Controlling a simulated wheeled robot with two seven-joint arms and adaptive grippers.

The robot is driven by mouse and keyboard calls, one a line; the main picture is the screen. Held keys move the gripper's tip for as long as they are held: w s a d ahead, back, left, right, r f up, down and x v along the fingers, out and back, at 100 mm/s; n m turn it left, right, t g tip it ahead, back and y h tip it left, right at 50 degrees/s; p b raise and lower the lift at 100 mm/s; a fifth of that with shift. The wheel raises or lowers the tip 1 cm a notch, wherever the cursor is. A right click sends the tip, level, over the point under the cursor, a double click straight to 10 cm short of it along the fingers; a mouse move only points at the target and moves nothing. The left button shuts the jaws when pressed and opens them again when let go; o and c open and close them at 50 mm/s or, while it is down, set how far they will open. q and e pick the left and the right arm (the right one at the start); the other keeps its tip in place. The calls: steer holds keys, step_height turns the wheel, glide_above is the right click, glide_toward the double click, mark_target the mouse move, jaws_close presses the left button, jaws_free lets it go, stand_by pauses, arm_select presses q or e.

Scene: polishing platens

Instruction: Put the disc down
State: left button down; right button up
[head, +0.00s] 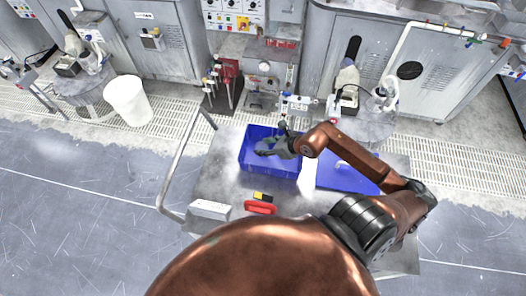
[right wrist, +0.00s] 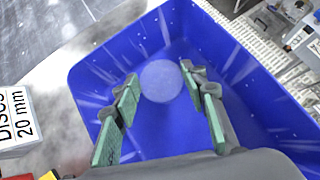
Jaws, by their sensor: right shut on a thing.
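A pale translucent disc (right wrist: 161,81) shows in the right wrist view between the green fingertips of my right gripper (right wrist: 161,79). The gripper is shut on it by its edges. Below is the inside of an open blue bin (right wrist: 92,82), which also shows on the cart in the head view (head: 272,171). In the head view my right gripper (head: 277,143) is over the bin. I cannot tell how far the disc is above the bin floor. My left gripper is not in view.
A white bucket (head: 128,101) stands on the floor at left. Grey machines line the back.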

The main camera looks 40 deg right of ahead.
steer(key=shift+w+a+f, duration=0.1)
steer(key=shift+a+f, duration=0.05)
steer(key=shift+f, duration=0.8)
steer(key=shift+a+f, duration=0.1)
steer(key=shift+f, duration=0.85)
steer(key=o, duration=1.2)
steer(key=shift+f, duration=0.1)
steer(key=shift+r, duration=0.2)
steer(key=v, duration=1.2)
steer(key=shift+f+p, duration=0.1)
steer(key=shift+p, duration=0.25)
